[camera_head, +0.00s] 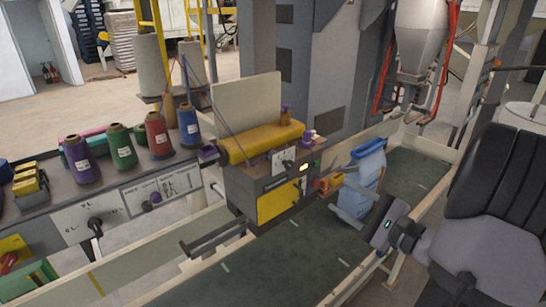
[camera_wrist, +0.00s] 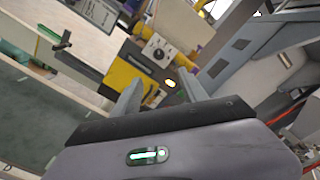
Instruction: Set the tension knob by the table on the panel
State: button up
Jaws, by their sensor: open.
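A dark round knob (camera_head: 288,164) sits on a white dial plate on the upper front of the sewing machine head (camera_head: 248,186). The knob also shows in the wrist view (camera_wrist: 158,53), beyond my fingertips, with marks around it too small to read. On the left bench front, a panel (camera_head: 178,186) carries printed marks and a purple knob (camera_head: 155,198). A second panel (camera_head: 75,222) has a black lever-like handle. I cannot tell which print is the table. My gripper (camera_head: 340,197) is open and empty, to the right of the machine head; its two fingers show apart in the wrist view (camera_wrist: 161,86).
A blue sack (camera_head: 366,170) stands on the green conveyor (camera_head: 280,255), close behind my gripper. Several thread cones, including a red one (camera_head: 158,136), stand on the bench. A hopper spout (camera_head: 421,40) hangs at the back right. The near conveyor is clear.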

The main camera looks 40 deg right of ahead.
aim_at(291, 166)
jog(key=w, duration=0.5)
jog(key=w+a+b, duration=0.1)
jog(key=w, duration=1.1)
jog(key=shift+w+a, duration=0.2)
jog(key=shift+a, duration=0.15)
grip_shut()
